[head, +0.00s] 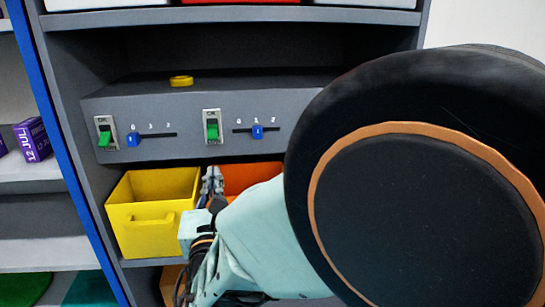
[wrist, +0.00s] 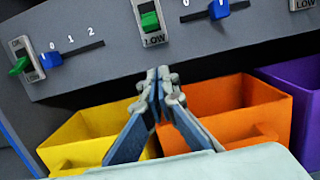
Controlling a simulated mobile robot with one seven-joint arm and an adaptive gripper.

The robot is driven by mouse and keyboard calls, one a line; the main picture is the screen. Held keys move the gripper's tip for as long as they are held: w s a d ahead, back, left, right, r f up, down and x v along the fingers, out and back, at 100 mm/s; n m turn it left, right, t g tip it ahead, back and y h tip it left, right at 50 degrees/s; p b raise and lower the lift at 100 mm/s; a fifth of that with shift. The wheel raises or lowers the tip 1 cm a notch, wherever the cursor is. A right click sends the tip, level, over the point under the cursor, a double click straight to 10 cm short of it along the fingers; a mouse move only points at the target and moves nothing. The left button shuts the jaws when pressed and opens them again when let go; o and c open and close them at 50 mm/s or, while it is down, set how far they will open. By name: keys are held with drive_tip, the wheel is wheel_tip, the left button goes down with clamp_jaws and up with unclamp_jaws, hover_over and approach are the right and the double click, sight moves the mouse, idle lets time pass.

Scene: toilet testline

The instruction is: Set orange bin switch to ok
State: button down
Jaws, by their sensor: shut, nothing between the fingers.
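The grey panel (head: 180,105) carries green rocker switches with OK and LOW labels. The switch (head: 211,128) above the orange bin (wrist: 225,112) shows its OK label in the head view. In the wrist view its LOW label shows below the green rocker (wrist: 149,22); I cannot tell for certain which way it is set. My gripper (head: 212,178) is shut and empty. In the wrist view its fingertips (wrist: 160,76) are together below that switch, apart from it, near the gap between the yellow and orange bins. My arm hides much of the orange bin in the head view.
Another green switch (head: 105,137) sits left, above the yellow bin (head: 150,210). Blue sliders (head: 134,140) stand beside the switches. A purple bin (wrist: 295,80) is at right in the wrist view. A yellow ring (head: 181,81) lies on the panel top. The shelf above overhangs.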

sight(216, 151)
drive_tip(key=p+x, duration=0.1)
drive_tip(key=x, duration=0.5)
drive_tip(key=shift+d, duration=0.1)
drive_tip(key=r, duration=0.1)
drive_tip(key=s+r+p, duration=0.1)
drive_tip(key=r, duration=0.1)
drive_tip(key=shift+s+d+r, duration=0.1)
drive_tip(key=shift+s+r, duration=0.1)
drive_tip(key=shift+r, duration=0.1)
drive_tip(key=shift+r+p, duration=0.15)
drive_tip(key=shift+p, duration=0.4)
